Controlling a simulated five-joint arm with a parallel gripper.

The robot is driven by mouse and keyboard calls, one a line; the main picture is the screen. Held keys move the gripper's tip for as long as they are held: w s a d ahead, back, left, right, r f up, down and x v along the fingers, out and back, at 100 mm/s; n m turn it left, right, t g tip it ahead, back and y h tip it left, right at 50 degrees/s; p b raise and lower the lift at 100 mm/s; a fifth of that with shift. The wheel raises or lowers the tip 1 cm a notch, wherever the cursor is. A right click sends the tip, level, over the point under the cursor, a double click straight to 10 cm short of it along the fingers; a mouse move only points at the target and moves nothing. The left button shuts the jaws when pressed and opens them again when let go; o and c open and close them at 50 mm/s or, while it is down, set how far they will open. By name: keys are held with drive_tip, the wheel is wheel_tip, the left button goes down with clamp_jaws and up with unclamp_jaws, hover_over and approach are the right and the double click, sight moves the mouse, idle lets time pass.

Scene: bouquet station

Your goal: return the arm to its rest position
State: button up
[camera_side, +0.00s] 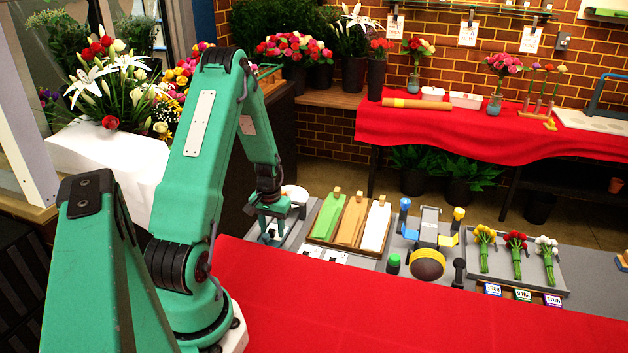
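My green arm rises at the left of the side view and bends down toward the grey work surface. My gripper (272,232) points down at the left end of that surface, left of a wooden tray (345,251). Its fingers are small and partly dark, and I cannot tell how far apart they are. I see no object clearly held in it. A round white thing (295,193) shows just behind it, partly hidden.
The tray holds green, tan and white pieces. A device with blue and yellow knobs (430,225) stands right of it. A grey tray (550,275) holds yellow, red and white bunches. The red cloth (400,315) in front is clear. Large bouquets (112,85) stand behind my arm.

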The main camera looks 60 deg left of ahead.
drive_tip(key=o, duration=0.4)
drive_tip(key=shift+r, duration=0.1)
drive_tip(key=shift+r, duration=3.4)
